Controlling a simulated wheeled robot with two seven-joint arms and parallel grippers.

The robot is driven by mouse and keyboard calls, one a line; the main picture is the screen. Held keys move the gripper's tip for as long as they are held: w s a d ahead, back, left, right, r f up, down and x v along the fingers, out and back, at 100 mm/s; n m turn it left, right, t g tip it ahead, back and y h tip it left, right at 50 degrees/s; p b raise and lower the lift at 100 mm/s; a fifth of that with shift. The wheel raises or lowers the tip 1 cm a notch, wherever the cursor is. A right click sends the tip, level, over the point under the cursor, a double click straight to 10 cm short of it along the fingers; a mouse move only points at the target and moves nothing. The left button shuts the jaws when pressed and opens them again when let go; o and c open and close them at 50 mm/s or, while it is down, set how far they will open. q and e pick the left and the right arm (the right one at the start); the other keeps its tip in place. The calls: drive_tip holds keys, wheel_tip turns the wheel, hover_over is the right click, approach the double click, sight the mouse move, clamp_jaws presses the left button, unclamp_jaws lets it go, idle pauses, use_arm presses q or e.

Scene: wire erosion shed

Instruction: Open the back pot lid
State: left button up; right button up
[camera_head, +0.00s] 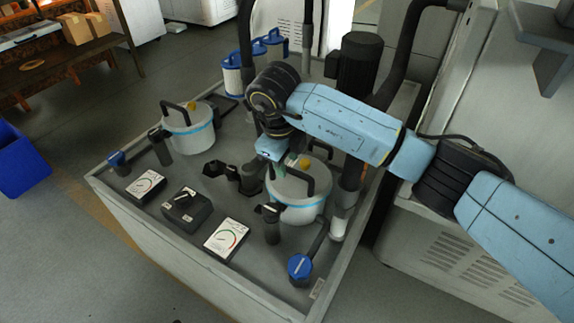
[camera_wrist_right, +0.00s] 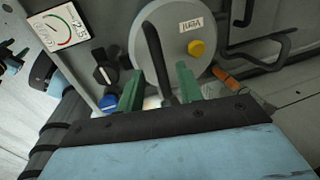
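Two pale pots with blue bands stand in the grey bench tray. One pot (camera_head: 190,138) is at the left, its lid on, with a black arched handle and a yellow knob. The other pot (camera_head: 298,212) is at the right, under my right arm. My right gripper (camera_head: 284,167) is at this lid. In the wrist view its green fingers (camera_wrist_right: 160,88) are open, with the black lid handle (camera_wrist_right: 157,58) between them. Contact is unclear. My left gripper is not in view.
White gauges (camera_head: 146,184) (camera_head: 228,240), a black switch box (camera_head: 187,210) and a blue-capped valve (camera_head: 300,267) line the tray's front. Black pipes and a dark motor (camera_head: 360,62) stand behind. A grey machine cabinet (camera_head: 465,262) borders the right side.

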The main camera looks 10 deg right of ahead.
drive_tip(key=shift+w+d+f, duration=0.1)
drive_tip(key=shift+f, duration=0.7)
drive_tip(key=shift+c, duration=0.5)
clamp_jaws()
